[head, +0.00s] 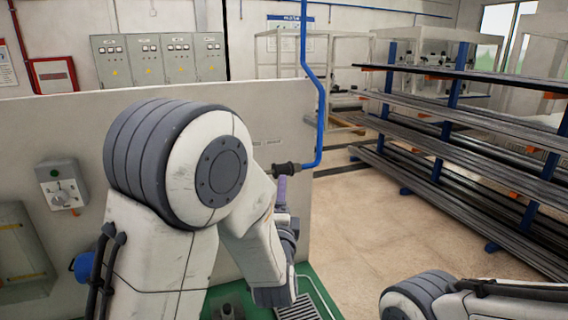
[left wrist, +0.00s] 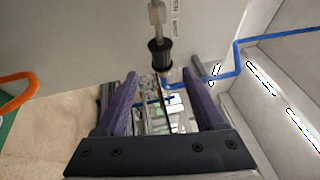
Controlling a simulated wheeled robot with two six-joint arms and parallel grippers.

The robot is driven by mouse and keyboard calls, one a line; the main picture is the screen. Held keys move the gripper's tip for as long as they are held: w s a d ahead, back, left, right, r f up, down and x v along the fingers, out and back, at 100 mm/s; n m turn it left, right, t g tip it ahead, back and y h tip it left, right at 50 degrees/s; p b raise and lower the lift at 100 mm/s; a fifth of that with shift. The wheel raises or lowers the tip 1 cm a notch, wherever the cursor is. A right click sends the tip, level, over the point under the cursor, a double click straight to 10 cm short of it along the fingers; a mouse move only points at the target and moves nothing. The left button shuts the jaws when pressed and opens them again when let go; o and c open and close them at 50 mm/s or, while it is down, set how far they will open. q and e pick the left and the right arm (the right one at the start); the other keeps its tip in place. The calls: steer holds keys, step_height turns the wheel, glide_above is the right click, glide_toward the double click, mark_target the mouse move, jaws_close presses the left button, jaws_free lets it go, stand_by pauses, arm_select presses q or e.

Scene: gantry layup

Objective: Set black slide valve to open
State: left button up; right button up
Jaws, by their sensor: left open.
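The black slide valve (head: 287,169) sits at the right edge of the pale panel, next to the blue pipe. In the left wrist view, a black ribbed sleeve (left wrist: 160,54) on a light metal stem appears to be part of this valve. My left gripper (head: 282,188) is just below the valve, partly hidden by my arm. In the left wrist view its purple fingers (left wrist: 160,76) are open and empty, with the sleeve just past the gap between the tips. I cannot tell whether they touch it. My right gripper is out of view.
The pale panel (head: 75,125) stands close behind my left arm. It carries a grey switch box (head: 62,185) at left. The blue pipe (head: 320,110) rises at the panel's right edge. A rack of long dark bars (head: 450,130) stands at right; open floor (head: 370,220) lies before it.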

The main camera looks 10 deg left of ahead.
mark_target(282, 171)
arm_select(q)
steer(key=p+x, duration=0.2)
steer(key=x, duration=0.2)
steer(key=p+x, duration=0.2)
steer(key=x, duration=0.3)
steer(key=shift+w+a+r, duration=0.1)
steer(key=shift+r, duration=0.15)
steer(key=shift+w, duration=0.5)
steer(key=shift+f, duration=0.1)
jaws_close()
stand_by(0.5)
